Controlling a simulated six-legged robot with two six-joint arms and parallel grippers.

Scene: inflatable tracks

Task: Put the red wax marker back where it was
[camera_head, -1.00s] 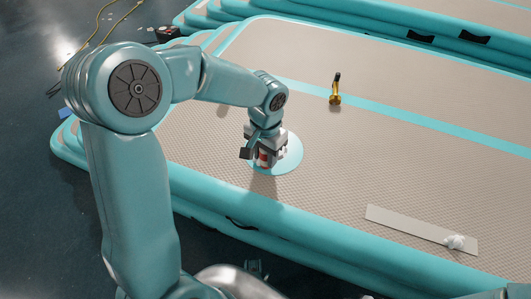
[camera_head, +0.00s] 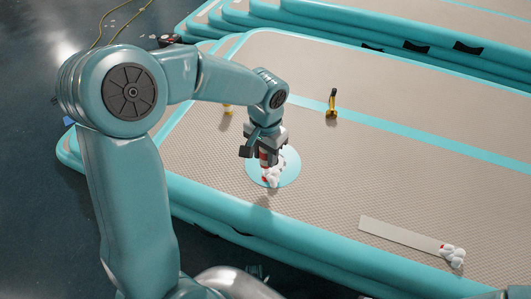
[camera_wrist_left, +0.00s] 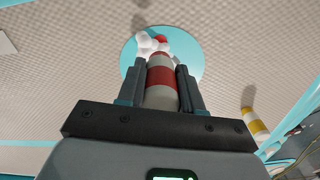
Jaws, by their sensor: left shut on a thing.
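My left gripper (camera_head: 265,150) is shut on the red wax marker, a pale cylinder with a red band. The marker (camera_wrist_left: 161,75) sits between the two fingers in the left wrist view. In the head view it is partly hidden by the fingers, above a round teal disc (camera_head: 291,174) on the mat. A white lumpy thing with a bit of red (camera_head: 273,176) shows at its lower end; it also shows in the wrist view (camera_wrist_left: 149,43). I cannot tell whether the marker touches the disc. My right gripper is not in view.
A yellow-banded pale cylinder (camera_wrist_left: 254,123) stands at one side, also behind the arm in the head view (camera_head: 228,111). A pale strip (camera_head: 398,233) with white lumps (camera_head: 453,256) lies at the right. Open mat lies between.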

